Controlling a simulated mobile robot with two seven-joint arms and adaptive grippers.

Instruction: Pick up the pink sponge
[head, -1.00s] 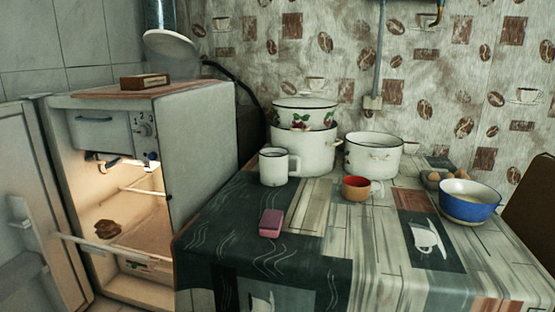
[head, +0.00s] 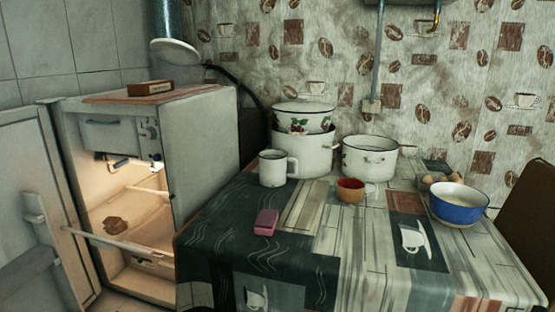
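The pink sponge (head: 266,222) lies flat on the table (head: 330,262), on a dark patch of the patterned cloth, left of the table's middle. It is a small block, pink on top with a darker front end. Nothing covers it. Neither of my grippers shows in the head view, so I cannot see where they are relative to the sponge.
Behind the sponge stand a white mug (head: 273,169), stacked enamel pots (head: 304,150), another pot (head: 369,158) and a red-orange cup (head: 350,190). A blue bowl (head: 459,204) stands right, near eggs (head: 441,179). The open fridge (head: 203,150) stands left. The cloth around the sponge is clear.

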